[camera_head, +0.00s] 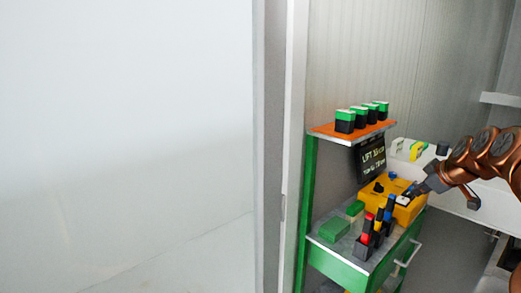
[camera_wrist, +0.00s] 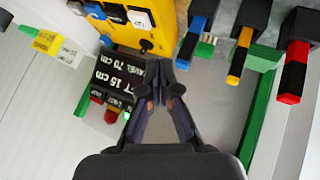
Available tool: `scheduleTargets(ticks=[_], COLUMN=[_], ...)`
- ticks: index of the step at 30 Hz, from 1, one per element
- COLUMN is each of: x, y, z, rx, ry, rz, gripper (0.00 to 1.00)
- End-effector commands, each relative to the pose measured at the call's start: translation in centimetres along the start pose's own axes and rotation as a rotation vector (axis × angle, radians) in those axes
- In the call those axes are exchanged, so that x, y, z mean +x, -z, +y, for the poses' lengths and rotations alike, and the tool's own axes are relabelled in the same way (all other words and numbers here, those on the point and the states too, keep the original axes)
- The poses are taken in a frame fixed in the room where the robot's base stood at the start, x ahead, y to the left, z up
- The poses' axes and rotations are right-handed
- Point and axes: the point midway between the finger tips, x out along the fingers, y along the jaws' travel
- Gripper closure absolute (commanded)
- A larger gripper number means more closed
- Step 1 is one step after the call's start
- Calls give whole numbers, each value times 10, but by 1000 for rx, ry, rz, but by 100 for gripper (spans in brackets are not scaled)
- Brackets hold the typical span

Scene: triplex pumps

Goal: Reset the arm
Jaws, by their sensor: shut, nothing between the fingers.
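My copper-coloured arm (camera_head: 478,155) comes in from the right edge in the head view, bent and reaching left. My gripper (camera_head: 412,192) is over the right part of a yellow box (camera_head: 402,209) on the green cart. In the wrist view my gripper (camera_wrist: 160,92) has its dark fingertips together with nothing between them. There the yellow box (camera_wrist: 160,28) lies beyond the fingertips, with blue, black and white switches on it. Whether the gripper touches the box cannot be told.
The green cart (camera_head: 345,258) carries blocks with red, yellow and blue parts. An orange shelf (camera_head: 325,130) above holds several green-black blocks. A black lettered sign (camera_head: 370,160) hangs below it; it also shows in the wrist view (camera_wrist: 117,78). A pale wall (camera_head: 130,130) fills the left.

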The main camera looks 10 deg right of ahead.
Motion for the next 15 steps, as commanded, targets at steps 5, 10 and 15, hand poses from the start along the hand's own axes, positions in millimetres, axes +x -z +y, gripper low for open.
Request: scheduleTargets(ticks=[5, 10, 15], x=[-12, -34, -67], y=[39, 80, 95], z=[-47, -125, -222], rx=[8, 30, 73], ry=[80, 200, 328], rz=[8, -18, -115], gripper=[100, 100, 100])
